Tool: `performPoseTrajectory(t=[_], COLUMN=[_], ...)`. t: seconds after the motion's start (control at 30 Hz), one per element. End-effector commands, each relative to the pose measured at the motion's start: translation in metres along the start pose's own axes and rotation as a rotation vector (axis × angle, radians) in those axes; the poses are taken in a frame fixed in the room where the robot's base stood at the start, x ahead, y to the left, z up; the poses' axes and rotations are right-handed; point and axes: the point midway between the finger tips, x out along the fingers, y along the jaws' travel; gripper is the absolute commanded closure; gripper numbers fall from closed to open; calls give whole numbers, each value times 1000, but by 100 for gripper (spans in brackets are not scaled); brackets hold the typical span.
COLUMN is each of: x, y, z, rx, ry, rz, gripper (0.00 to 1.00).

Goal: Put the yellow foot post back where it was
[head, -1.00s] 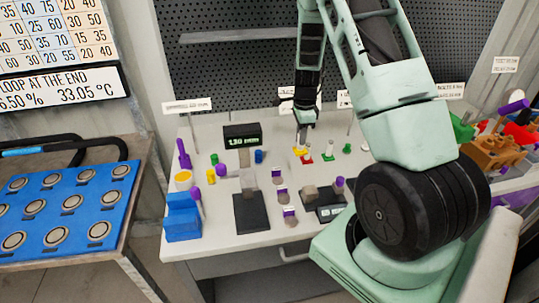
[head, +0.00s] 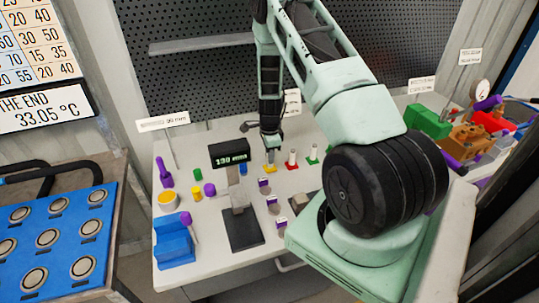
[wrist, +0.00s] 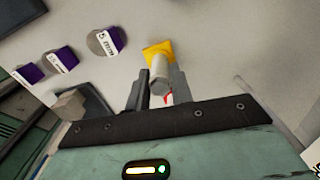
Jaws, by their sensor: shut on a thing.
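The yellow foot post has a grey cylindrical post on a square yellow foot (wrist: 158,51). In the wrist view its post stands between the two fingers of my gripper (wrist: 159,88), which is shut on it. In the head view my gripper (head: 270,151) points down at the bench, with the yellow foot (head: 269,169) just below the fingertips. I cannot tell whether the foot touches the bench. A post with a red foot (head: 292,165) and one with a green foot (head: 313,160) stand to its right.
A row of purple-and-white labelled pieces (wrist: 105,42) lies left of the yellow foot in the wrist view. A gauge with a black display (head: 229,153) stands left of my gripper. A blue block (head: 174,240) is at the bench's front left. My arm hides the bench's right part.

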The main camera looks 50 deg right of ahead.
Motion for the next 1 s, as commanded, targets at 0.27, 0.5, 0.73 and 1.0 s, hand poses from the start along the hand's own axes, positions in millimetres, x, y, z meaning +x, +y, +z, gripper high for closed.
performPoseTrajectory(t=[0.27,0.5,0.73,1.0], x=[12,13,13,2], y=[0,0,0,-1], z=[0,0,0,0], rx=[-1,-1,-1,-1], ry=[-1,-1,0,0], rz=[-1,0,0,-3], gripper=[94,64,56,56])
